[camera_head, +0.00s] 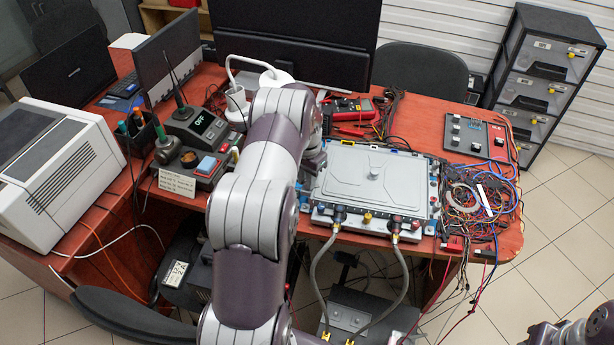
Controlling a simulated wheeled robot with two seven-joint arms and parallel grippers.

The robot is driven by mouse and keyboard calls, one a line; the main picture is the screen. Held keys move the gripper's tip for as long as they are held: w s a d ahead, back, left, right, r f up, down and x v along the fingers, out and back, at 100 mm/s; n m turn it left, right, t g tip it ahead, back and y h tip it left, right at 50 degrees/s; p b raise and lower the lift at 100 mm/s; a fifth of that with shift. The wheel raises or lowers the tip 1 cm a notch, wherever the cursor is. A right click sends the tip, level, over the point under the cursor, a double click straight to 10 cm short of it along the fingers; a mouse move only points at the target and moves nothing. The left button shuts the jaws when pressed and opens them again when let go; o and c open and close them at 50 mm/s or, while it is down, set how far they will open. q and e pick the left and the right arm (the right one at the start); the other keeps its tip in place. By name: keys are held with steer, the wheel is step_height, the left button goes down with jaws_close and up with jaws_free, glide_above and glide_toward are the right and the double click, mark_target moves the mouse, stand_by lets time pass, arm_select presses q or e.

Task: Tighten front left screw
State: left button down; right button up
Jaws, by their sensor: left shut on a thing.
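A grey metal unit with a flat lid (368,178) lies on the red-brown table, with two hose fittings on its front side. Two grey hoses (318,270) hang from these fittings. My left arm reaches up across the middle of the view, and its gripper (306,186) is low at the unit's left edge, partly hidden behind the arm. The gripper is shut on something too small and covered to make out. The front left screw cannot be told apart at this corner. Part of my right arm shows at the bottom right corner; its gripper is out of view.
Tangled wires (474,200) and a dark panel (477,137) lie right of the unit. A red multimeter (350,108) and a black monitor (295,50) are behind it. A control box with a display (200,128) and a white machine (58,170) stand left. A drawer cabinet (545,80) is back right.

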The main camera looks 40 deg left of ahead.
arm_select(q)
steer(key=shift+m, duration=1.9)
steer(key=c, duration=1)
jaws_free()
steer(key=shift+r, duration=0.1)
